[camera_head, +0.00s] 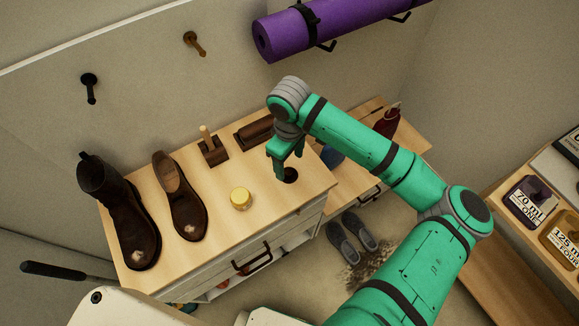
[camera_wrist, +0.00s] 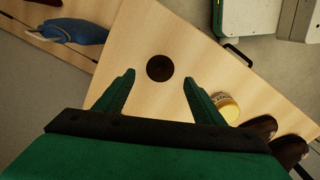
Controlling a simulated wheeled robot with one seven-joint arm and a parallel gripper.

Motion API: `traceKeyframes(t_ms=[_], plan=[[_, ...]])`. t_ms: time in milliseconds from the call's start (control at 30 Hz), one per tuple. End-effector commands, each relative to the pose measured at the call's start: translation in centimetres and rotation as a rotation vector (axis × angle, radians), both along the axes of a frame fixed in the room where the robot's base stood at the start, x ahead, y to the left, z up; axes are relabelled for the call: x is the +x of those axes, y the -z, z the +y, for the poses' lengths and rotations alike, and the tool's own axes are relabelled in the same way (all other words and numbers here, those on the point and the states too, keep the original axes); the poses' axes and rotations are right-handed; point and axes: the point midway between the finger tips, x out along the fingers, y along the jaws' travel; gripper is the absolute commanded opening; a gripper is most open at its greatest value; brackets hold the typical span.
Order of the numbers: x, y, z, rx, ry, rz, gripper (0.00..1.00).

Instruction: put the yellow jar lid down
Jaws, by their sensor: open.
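My gripper (camera_head: 287,164) is open above the right part of the wooden cabinet top (camera_head: 222,227), with nothing between its fingers. In the wrist view its two fingers (camera_wrist: 159,78) stand apart, one on each side of a dark round disc (camera_wrist: 160,68) that lies on the wood. The disc also shows in the head view (camera_head: 291,176), just below the fingers; I cannot tell what it is. A small jar with a yellow top (camera_head: 240,198) stands upright left of the gripper. The jar also shows right of the fingers in the wrist view (camera_wrist: 225,106).
A dark boot (camera_head: 127,220) and a brown shoe (camera_head: 180,200) stand at the left of the top. A wooden holder (camera_head: 213,152) and a brown brush (camera_head: 254,132) lie at the back. A blue item (camera_wrist: 78,30) is on the neighbouring bench. Bare wood surrounds the disc.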

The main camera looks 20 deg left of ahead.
Motion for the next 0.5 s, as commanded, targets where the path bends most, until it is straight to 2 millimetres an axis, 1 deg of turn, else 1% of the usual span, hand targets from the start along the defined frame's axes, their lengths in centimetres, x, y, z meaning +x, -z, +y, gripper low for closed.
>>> traceKeyframes(t_ms=[33, 200, 333, 500], plan=[[0.0, -1.1, 0.1, 0.001, -0.002, -0.002, 0.63], [0.0, -4.2, 0.1, 0.001, -0.001, -0.001, 0.63], [0.0, -5.9, 0.1, 0.001, -0.001, 0.0, 0.63], [0.0, -6.9, 0.0, -0.001, -0.001, 0.0, 0.63]])
